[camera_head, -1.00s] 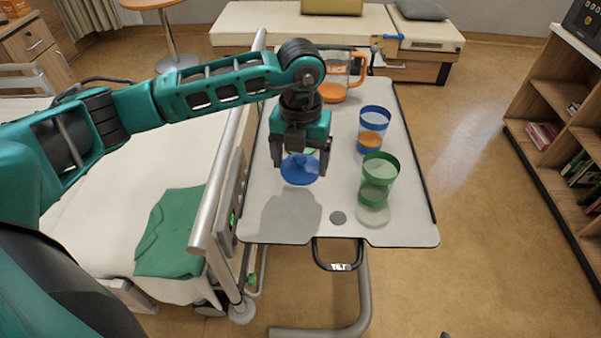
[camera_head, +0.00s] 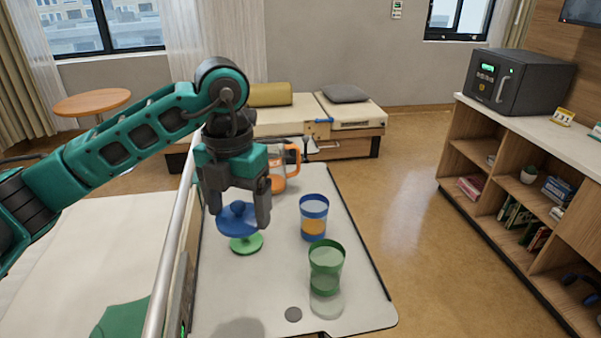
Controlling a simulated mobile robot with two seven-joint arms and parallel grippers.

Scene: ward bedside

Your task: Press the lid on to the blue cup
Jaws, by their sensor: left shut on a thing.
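My left gripper (camera_head: 241,203) is shut on a blue lid (camera_head: 236,221), gripping it near its knob, and holds it above the overbed table. The blue cup (camera_head: 313,222) is clear with a blue rim band and blue lower part, and has orange contents. It stands upright and open on the table, to the right of the held lid and apart from it. My right gripper is not in view.
A green cup (camera_head: 326,262) stands in front of the blue cup, with a pale disc at its foot. A pitcher with orange handle (camera_head: 291,165) stands at the back of the table (camera_head: 357,312). A grey disc (camera_head: 293,314) lies near the front edge. A bed rail runs along the left.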

